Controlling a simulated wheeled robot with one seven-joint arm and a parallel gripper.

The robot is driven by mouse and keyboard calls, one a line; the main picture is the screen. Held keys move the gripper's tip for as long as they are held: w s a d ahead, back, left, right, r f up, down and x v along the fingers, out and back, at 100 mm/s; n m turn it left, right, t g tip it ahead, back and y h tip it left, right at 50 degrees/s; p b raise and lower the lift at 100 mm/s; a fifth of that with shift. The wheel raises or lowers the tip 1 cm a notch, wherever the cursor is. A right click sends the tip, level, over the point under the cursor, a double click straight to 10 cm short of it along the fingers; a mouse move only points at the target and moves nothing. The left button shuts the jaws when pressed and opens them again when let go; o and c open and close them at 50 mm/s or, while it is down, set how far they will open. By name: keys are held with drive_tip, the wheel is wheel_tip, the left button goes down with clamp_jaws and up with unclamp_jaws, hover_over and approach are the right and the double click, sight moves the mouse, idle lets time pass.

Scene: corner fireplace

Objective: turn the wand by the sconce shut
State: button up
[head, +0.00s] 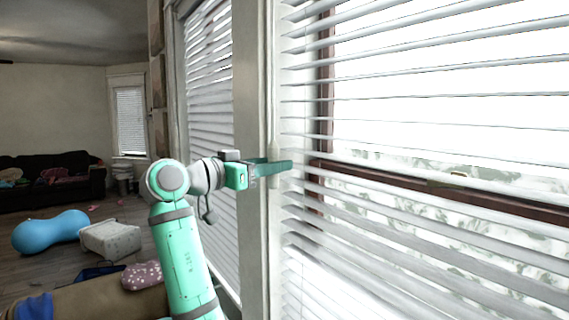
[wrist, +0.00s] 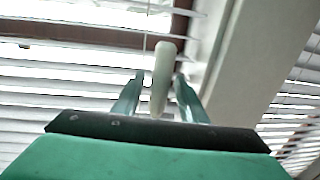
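The wand (head: 274,150) is a pale, thick rod hanging in front of the blinds beside the white window post. In the wrist view the wand (wrist: 161,80) stands between the two fingers, tilted slightly. My gripper (head: 277,167) reaches to it from the left at mid-height of the window. In the wrist view my gripper (wrist: 159,78) is open around the wand, with a gap on the left and a narrower one on the right. The slats of the blinds (head: 400,115) are tilted open, and bright outdoors shows between them. I see no sconce in either view.
A white post (head: 252,130) stands between this window and a second blind (head: 210,90) on the left. On the floor at left are a blue peanut ball (head: 50,232) and a whitish box-shaped seat (head: 110,240). A dark sofa (head: 50,180) stands far back.

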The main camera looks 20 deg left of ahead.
drive_tip(key=x, duration=0.4)
clamp_jaws()
